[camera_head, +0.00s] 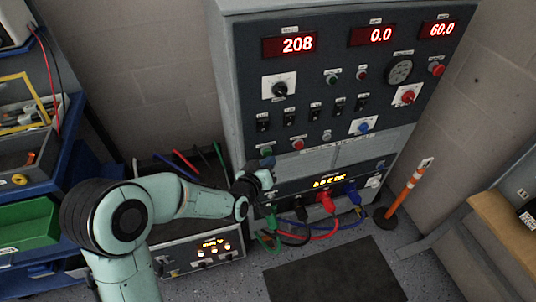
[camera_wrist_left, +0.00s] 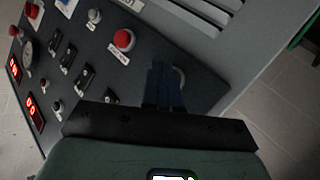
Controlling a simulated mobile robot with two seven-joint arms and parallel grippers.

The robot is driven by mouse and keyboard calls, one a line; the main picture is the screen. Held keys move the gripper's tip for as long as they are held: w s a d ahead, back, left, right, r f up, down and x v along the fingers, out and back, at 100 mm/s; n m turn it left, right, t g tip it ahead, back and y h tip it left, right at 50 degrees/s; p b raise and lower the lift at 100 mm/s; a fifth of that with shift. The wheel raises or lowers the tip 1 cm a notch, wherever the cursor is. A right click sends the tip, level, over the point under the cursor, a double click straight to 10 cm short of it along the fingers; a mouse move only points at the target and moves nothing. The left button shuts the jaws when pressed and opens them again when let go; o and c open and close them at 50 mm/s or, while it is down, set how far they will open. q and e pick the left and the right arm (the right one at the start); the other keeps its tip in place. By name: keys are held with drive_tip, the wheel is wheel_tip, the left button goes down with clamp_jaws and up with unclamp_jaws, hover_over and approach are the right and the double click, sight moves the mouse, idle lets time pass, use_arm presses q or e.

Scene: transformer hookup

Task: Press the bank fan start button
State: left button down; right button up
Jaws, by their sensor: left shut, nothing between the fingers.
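The grey control cabinet (camera_head: 330,100) stands in the middle of the head view. Low on its front left is a green button (camera_head: 266,152), which I take as the fan start button; its label is too small to read. A red button (camera_head: 297,144) sits to its right and also shows in the left wrist view (camera_wrist_left: 123,39). My left gripper (camera_head: 266,168) is shut and empty, its tips just below the green button at the panel. In the wrist view its fingers (camera_wrist_left: 163,86) hide most of a round collar (camera_wrist_left: 181,76); contact cannot be told. My right gripper is out of view.
Red displays (camera_head: 297,45), knobs and switches fill the panel above. Colored cables (camera_head: 320,228) plug in below. A low lit instrument (camera_head: 205,250) stands under my arm. An orange post (camera_head: 408,190) and a wooden bench (camera_head: 505,225) are right; a shelf with bins (camera_head: 25,225) is left.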

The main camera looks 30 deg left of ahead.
use_arm(q)
drive_tip(key=shift+w+a, duration=0.3)
drive_tip(key=shift+a, duration=0.05)
idle(0.3)
drive_tip(key=shift+s+d+f, duration=0.1)
drive_tip(key=shift+d, duration=0.05)
drive_tip(key=shift+s+d+b, duration=0.4)
drive_tip(key=shift+s+d, duration=0.1)
drive_tip(key=shift+d, duration=0.05)
drive_tip(key=s+d, duration=0.4)
drive_tip(key=shift+d, duration=0.3)
drive_tip(key=shift+f, duration=0.1)
idle(0.9)
